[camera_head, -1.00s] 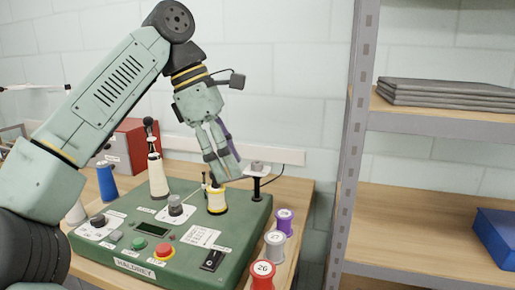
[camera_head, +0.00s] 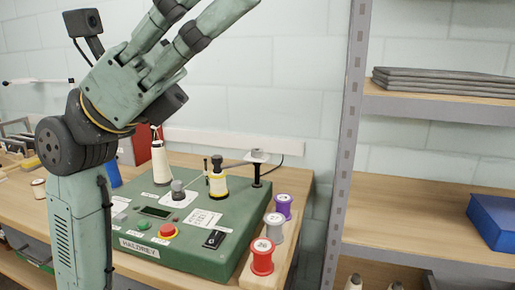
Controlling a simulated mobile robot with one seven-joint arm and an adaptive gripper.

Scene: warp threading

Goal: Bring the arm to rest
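My gripper (camera_head: 200,10) is raised at the upper left, pointing up and to the right. Its two fingers are spread apart, with nothing seen between them; their tips are cut off by the top edge. My arm folds upright in front of the bench's left part. The green threading machine (camera_head: 190,244) stands below and to the right of the gripper, clear of it. A yellow-and-white spool (camera_head: 218,186) sits on the machine with a dark part above it. A black post (camera_head: 257,172) with a pale top stands to its right.
Red (camera_head: 262,256), grey (camera_head: 274,229) and purple (camera_head: 284,206) spools stand on a wooden strip right of the machine. A cream cone (camera_head: 160,163) stands at the back. A metal shelf post (camera_head: 343,150) rises on the right; the wall space between is free.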

